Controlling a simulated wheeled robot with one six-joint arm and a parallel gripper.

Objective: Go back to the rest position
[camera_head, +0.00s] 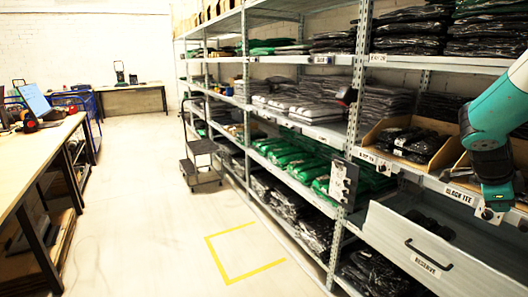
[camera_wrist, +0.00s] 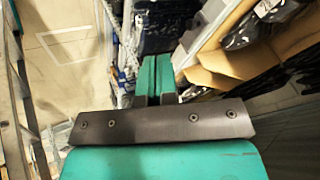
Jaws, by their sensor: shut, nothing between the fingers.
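My gripper (camera_wrist: 156,62) shows in the wrist view as two teal fingers side by side, shut and empty, beyond a dark bracket with bolts. In the head view my teal arm reaches in from the right edge, with its dark lower end in front of the shelf edge labelled BLACK TEE (camera_head: 459,195). The fingers cannot be made out clearly there. In the wrist view, a cardboard bin (camera_wrist: 215,62) with dark packages lies to the right of the fingers. Dark packed garments (camera_wrist: 160,25) lie beyond the fingertips.
A grey drawer marked RESERVE (camera_head: 400,243) stands pulled out below the arm. Shelves of bagged garments line the right side. A cardboard bin (camera_head: 440,154) holds black packages. A step cart (camera_head: 200,160) stands in the aisle. A workbench (camera_head: 40,155) is at left; the floor between is clear.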

